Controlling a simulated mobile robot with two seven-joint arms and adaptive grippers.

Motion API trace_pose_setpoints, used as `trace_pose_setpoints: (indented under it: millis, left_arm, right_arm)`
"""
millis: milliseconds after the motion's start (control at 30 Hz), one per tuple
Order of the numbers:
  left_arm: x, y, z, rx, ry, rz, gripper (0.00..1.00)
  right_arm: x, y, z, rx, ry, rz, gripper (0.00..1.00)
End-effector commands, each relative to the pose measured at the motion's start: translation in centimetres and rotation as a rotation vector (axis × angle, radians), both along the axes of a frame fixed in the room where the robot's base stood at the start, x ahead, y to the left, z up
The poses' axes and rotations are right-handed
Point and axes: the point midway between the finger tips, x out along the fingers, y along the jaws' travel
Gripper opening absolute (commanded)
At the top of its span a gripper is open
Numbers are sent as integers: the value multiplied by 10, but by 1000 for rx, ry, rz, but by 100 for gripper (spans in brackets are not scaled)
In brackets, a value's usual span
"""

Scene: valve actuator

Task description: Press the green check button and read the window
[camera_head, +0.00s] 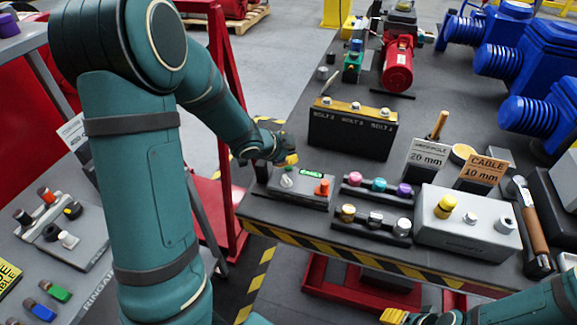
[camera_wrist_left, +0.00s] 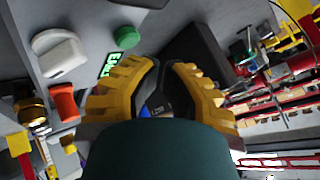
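The grey check box (camera_head: 298,190) sits at the near left corner of the dark bench. It carries a lit green window (camera_head: 311,173), a white knob (camera_head: 287,181) and an orange lever (camera_head: 323,188). In the left wrist view the round green button (camera_wrist_left: 126,37) shows near the lit window (camera_wrist_left: 108,66), whose characters I cannot read surely. My left gripper (camera_head: 289,160) is over the box's far left edge, its yellow fingertips together and empty. In the wrist view its tips (camera_wrist_left: 160,66) are beside the button, apart from it. My right gripper (camera_head: 393,316) shows only partly at the bottom edge.
Beside the box are a rack of coloured knobs (camera_head: 377,190), a rack of metal-topped pieces (camera_head: 371,222) and a grey box (camera_head: 466,235). Behind stands a dark bolt block (camera_head: 352,130). Signs (camera_head: 428,158) and blue valve bodies (camera_head: 540,105) fill the right.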

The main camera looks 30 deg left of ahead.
Motion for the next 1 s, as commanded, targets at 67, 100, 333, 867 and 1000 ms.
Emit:
trace_pose_setpoints:
  millis: [67, 100, 333, 867, 1000]
  left_arm:
    - [0, 0, 0, 0, 0, 0, 0]
    - [0, 0, 0, 0, 0, 0, 0]
    - [0, 0, 0, 0, 0, 0, 0]
    - [0, 0, -5, -1, 0, 1, 0]
    - [0, 0, -9, 1, 1, 1, 0]
  right_arm:
    - [0, 0, 0, 0, 0, 0, 52]
    - [0, 0, 0, 0, 0, 0, 52]
    - [0, 0, 0, 0, 0, 0, 52]
    - [0, 0, -5, 0, 0, 0, 52]
    - [0, 0, -8, 0, 0, 0, 52]
